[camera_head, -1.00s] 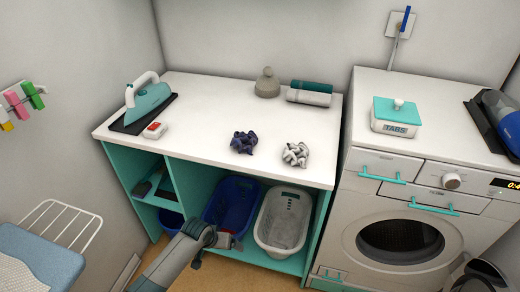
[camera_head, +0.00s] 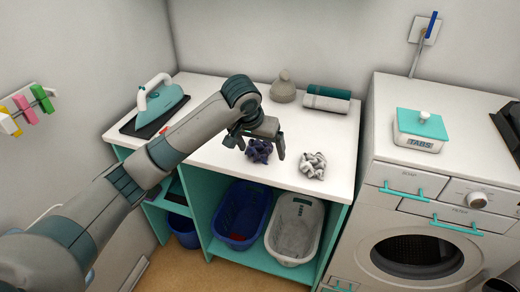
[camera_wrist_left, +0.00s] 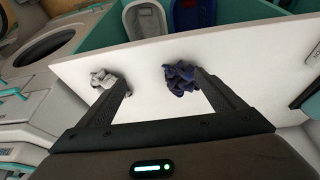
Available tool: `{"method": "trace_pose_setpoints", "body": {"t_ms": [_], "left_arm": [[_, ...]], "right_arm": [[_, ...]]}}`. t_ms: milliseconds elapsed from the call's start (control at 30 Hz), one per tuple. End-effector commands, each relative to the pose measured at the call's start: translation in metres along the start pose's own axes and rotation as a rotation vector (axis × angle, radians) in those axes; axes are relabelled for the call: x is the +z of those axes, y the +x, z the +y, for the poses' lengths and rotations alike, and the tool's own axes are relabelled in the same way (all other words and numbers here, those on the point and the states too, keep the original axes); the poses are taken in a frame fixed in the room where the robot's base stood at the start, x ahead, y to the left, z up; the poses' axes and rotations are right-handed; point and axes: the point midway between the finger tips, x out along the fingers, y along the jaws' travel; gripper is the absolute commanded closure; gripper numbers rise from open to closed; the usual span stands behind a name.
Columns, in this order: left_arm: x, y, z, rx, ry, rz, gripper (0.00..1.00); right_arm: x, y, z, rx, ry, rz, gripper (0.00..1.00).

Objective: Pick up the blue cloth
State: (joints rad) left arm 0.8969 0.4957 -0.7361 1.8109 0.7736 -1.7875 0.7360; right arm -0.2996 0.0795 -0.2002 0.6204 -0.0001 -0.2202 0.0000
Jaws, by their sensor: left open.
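The crumpled dark blue cloth (camera_head: 259,152) lies on the white countertop, left of a crumpled light grey cloth (camera_head: 313,165). My left gripper (camera_head: 255,150) is open and empty, pointing down over the counter at the blue cloth. In the head view its fingers appear on either side of the blue cloth. In the left wrist view the blue cloth (camera_wrist_left: 180,76) shows near the tip of the right finger, partly behind it, and the grey cloth (camera_wrist_left: 104,78) near the left fingertip. I cannot tell whether the fingers touch anything. My right gripper is not in view.
An iron (camera_head: 160,101) stands at the counter's left. A grey lidded pot (camera_head: 283,88) and rolled towels (camera_head: 326,99) stand at the back. Blue (camera_head: 241,214) and white (camera_head: 295,229) baskets sit below. A washing machine (camera_head: 425,190) with a tabs box (camera_head: 420,130) is at right.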

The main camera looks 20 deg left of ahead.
Motion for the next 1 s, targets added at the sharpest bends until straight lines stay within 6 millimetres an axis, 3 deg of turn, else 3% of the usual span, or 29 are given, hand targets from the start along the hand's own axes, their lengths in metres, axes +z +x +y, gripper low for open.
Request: {"method": "trace_pose_setpoints", "body": {"t_ms": [100,333,767,1000], "left_arm": [[-0.028,-0.033,-0.016,-0.041,-0.037,0.009,0.12],[-0.050,-0.065,-0.033,-0.080,-0.087,0.009,0.12],[-0.051,-0.068,-0.034,-0.083,-0.093,0.007,0.12],[-0.051,-0.050,-0.036,-0.083,-0.094,0.004,0.12]], "right_arm": [[0.000,0.000,0.000,0.000,0.000,0.000,0.69],[0.001,0.000,0.000,0.000,0.000,-0.001,0.69],[0.001,-0.001,0.000,0.000,0.000,-0.001,0.69],[0.000,-0.009,0.001,0.000,0.000,-0.001,0.69]]}}
